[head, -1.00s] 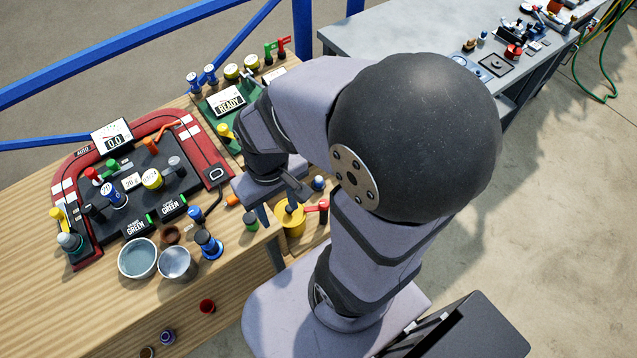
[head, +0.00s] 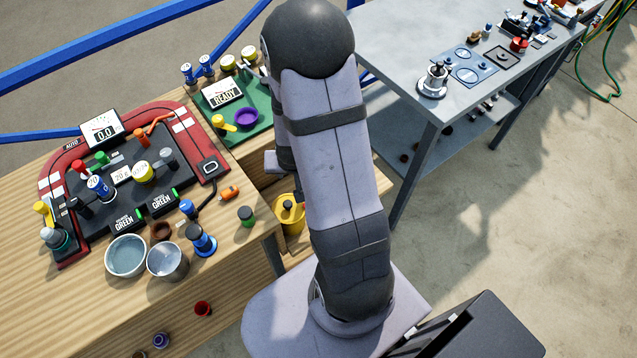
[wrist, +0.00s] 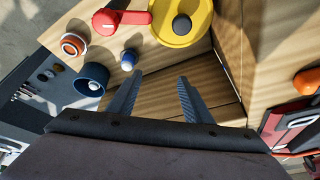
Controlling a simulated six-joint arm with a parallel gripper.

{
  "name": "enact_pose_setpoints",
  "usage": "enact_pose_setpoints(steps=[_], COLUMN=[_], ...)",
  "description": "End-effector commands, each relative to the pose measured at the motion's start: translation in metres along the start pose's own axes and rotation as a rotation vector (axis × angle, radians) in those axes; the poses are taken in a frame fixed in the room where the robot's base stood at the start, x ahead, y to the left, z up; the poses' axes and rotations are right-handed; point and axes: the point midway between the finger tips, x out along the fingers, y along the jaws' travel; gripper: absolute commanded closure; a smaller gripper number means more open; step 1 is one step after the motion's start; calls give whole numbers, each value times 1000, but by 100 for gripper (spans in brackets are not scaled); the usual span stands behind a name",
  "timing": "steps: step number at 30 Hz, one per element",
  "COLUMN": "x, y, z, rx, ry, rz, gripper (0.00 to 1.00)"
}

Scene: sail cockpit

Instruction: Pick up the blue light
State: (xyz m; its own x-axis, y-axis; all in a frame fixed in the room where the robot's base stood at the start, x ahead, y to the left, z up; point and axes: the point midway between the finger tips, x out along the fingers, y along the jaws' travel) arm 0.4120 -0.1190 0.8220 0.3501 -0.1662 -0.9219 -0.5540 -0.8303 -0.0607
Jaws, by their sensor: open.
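Two blue things show in the wrist view: a small white piece with a blue top (wrist: 128,59) and a larger dark blue cup-shaped piece (wrist: 91,80). I cannot tell for certain which is the blue light. Both lie left of my gripper (wrist: 160,77), which is open with nothing between its fingers. The small piece is close to the left fingertip, apart from it. Bare wood shows under the fingers. In the head view my arm hides both pieces and most of the gripper.
A yellow round container (wrist: 176,22) and a red handle (wrist: 121,17) stand beyond the fingers, with an orange-and-white ring (wrist: 73,44) to the left. A wooden wall rises at right. In the head view, the red-edged console (head: 208,168) and a purple ring (head: 247,117) lie left of my arm.

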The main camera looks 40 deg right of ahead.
Motion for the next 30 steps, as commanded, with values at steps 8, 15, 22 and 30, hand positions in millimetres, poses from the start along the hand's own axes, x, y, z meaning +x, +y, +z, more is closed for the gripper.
enact_pose_setpoints(steps=[8, 15, 22, 30], x=[57, 62, 75, 82], y=[58, 66, 68, 68], z=[-7, -9, -10, -10], rx=[138, 152, 152, 151], ry=[116, 134, 132, 133], rz=[126, 144, 144, 142], gripper=[54, 54, 54, 54])
